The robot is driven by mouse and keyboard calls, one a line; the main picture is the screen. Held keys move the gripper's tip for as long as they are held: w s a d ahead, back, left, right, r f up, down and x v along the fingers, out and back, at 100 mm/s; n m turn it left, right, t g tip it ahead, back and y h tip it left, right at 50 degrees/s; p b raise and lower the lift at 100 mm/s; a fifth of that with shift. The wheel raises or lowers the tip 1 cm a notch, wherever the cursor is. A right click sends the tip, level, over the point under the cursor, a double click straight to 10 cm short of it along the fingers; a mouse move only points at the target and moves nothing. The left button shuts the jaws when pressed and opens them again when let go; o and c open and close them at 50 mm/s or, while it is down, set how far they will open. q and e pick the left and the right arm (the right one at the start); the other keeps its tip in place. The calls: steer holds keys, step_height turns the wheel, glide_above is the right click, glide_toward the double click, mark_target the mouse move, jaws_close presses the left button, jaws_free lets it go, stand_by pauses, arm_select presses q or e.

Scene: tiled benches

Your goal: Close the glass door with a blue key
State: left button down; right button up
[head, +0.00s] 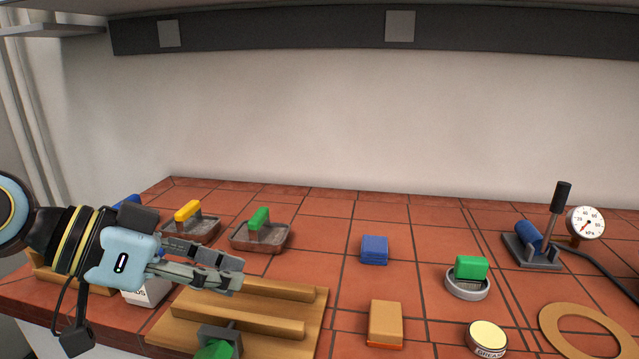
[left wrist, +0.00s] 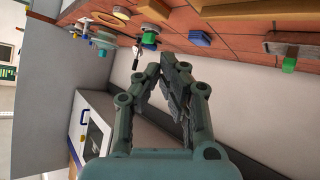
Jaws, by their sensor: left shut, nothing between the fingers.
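In the left wrist view, which is strongly tilted, a pale cabinet or appliance with a dark glass panel in a white frame (left wrist: 97,140) shows low at the left. A small blue part (left wrist: 83,114) is beside that panel. I cannot tell whether it is a key, or whether the door is open or shut. No glass door shows in the head view. My left gripper (head: 238,272) is shut and empty above the wooden rack at the left of the bench. Its fingers also show in the left wrist view (left wrist: 174,66), apart from the cabinet. My right gripper is not in view.
The tiled bench holds a wooden rack (head: 312,322), grey trays with a yellow block (head: 187,211) and a green block (head: 259,219), a blue block (head: 375,250), an orange-brown block (head: 385,322), a round tin (head: 487,337) and a gauge (head: 586,223). The back middle is clear.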

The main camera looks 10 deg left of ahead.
arm_select(q)
steer(key=s+r+m+g+h, duration=0.2)
steer(key=r+m+h, duration=0.2)
steer(key=r, duration=0.9)
steer(key=s+r+m+g+h+b, duration=0.1)
steer(key=s+r+m+g+h, duration=0.2)
steer(key=r, duration=1)
steer(key=s+r+m+g+h, duration=0.2)
steer(key=r+m+h, duration=0.2)
steer(key=r, duration=0.9)
steer(key=p+x, duration=1)
steer(key=x, duration=0.3)
steer(key=shift+n, duration=0.3)
steer(key=shift+r, duration=0.1)
